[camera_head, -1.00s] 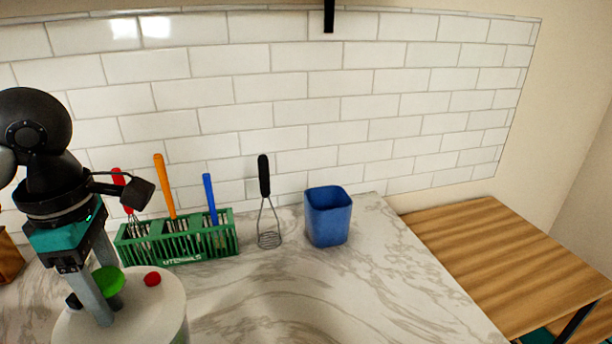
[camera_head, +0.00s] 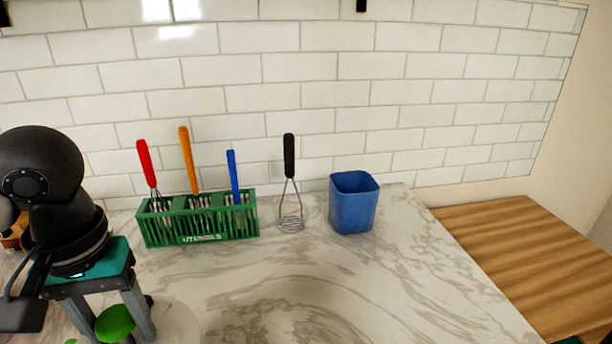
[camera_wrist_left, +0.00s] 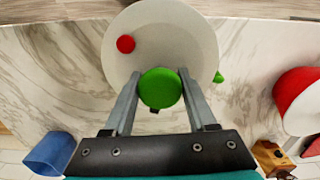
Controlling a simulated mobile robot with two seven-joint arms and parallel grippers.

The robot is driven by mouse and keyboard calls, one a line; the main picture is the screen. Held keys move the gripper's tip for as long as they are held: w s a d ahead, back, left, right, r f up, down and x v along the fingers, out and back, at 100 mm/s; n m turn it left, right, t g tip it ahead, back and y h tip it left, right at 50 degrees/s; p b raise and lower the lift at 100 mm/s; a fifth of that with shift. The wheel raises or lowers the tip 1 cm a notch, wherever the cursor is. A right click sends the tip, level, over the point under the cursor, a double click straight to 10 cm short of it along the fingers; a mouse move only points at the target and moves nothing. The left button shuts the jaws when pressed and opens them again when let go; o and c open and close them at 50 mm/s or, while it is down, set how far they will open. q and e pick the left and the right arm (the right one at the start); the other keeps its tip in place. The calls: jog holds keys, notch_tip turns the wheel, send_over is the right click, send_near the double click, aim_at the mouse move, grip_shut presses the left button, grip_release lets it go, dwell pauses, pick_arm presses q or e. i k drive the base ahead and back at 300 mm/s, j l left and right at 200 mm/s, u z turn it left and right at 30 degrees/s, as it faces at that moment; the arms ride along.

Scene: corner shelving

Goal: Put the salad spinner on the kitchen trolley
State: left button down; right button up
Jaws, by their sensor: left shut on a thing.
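The salad spinner is a white round bowl with a white lid (camera_head: 182,325), a green knob (camera_head: 115,323) and a red button. It is cut off at the bottom left of the head view. The left wrist view shows its lid (camera_wrist_left: 150,45), green knob (camera_wrist_left: 160,88) and red button (camera_wrist_left: 125,43) from above. My left gripper (camera_head: 122,318) has its fingers on both sides of the green knob and is shut on it. A wooden top (camera_head: 530,255) at the right, beside the counter, looks like the kitchen trolley; its lower part is mostly out of view.
On the marble counter (camera_head: 420,270) stand a green utensil rack (camera_head: 200,225) with several handled tools, a whisk-like tool (camera_head: 290,190) and a blue cup (camera_head: 353,203). A red bowl (camera_wrist_left: 298,100) shows in the left wrist view. The wooden top's visible part is clear.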

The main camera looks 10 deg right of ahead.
aim_at(541, 254)
jog(key=l, duration=0.6)
jog(key=i+l+z, duration=0.15)
jog(key=l, duration=1)
jog(key=i+l+z, duration=0.1)
jog(key=l, duration=1.05)
jog(key=i+l+z, duration=0.15)
jog(key=l, duration=0.45)
jog(key=i+l, duration=0.15)
jog(key=l, duration=0.4)
jog(key=i+l+z, duration=0.1)
jog(key=l, duration=0.45)
